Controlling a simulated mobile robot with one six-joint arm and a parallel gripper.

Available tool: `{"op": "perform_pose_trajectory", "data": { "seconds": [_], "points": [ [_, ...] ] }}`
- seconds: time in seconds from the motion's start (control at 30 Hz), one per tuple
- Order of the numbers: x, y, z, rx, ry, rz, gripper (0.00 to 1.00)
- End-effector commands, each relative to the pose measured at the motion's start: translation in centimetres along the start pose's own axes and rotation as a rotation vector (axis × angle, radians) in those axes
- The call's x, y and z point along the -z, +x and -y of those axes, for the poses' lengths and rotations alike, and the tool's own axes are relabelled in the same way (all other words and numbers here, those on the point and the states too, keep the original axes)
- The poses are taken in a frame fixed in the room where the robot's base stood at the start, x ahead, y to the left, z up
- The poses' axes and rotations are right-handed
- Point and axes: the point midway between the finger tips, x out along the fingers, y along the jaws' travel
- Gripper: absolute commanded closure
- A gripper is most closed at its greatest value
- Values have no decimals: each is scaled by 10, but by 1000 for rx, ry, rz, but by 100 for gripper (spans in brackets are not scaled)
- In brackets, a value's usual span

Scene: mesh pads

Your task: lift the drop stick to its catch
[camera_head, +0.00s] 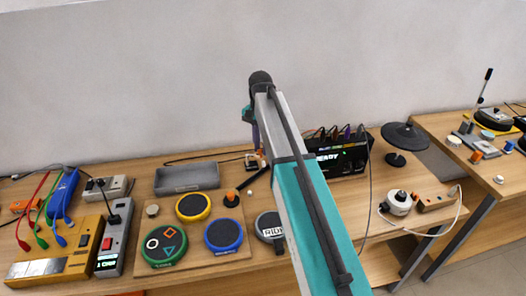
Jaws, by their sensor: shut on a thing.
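A short dark stick (251,180), which looks like the drop stick, slants up and right from an orange-collared pivot (231,198) on the wooden pad board. My gripper (258,164) is low over the table at the stick's upper end, beside my arm link. It is small and partly hidden by my arm, but it appears shut on the stick. I cannot make out the catch or the exact contact.
Yellow (193,207), blue (223,235) and green-rimmed (163,246) round pads lie to the left. A grey tray (187,179) stands behind them. A black box with a lit display (342,158) and a dark cymbal-like disc (405,136) stand to the right.

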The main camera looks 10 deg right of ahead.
Motion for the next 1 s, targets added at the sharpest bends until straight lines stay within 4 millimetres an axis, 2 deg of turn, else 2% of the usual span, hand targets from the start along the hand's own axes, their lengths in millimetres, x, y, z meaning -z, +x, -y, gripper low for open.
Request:
{"op": "perform_pose_trajectory", "data": {
  "seconds": [0.03, 0.47, 0.5, 0.6, 1.0],
  "points": [
    [4, 2, 11, 21, -5, -9, 100],
    [3, 2, 13, 20, -7, -7, 100],
    [3, 2, 13, 20, -7, -7, 77],
    [3, 2, 12, 20, -7, -8, 62],
    [4, 0, 9, 19, -4, -10, 62]
  ]
}}
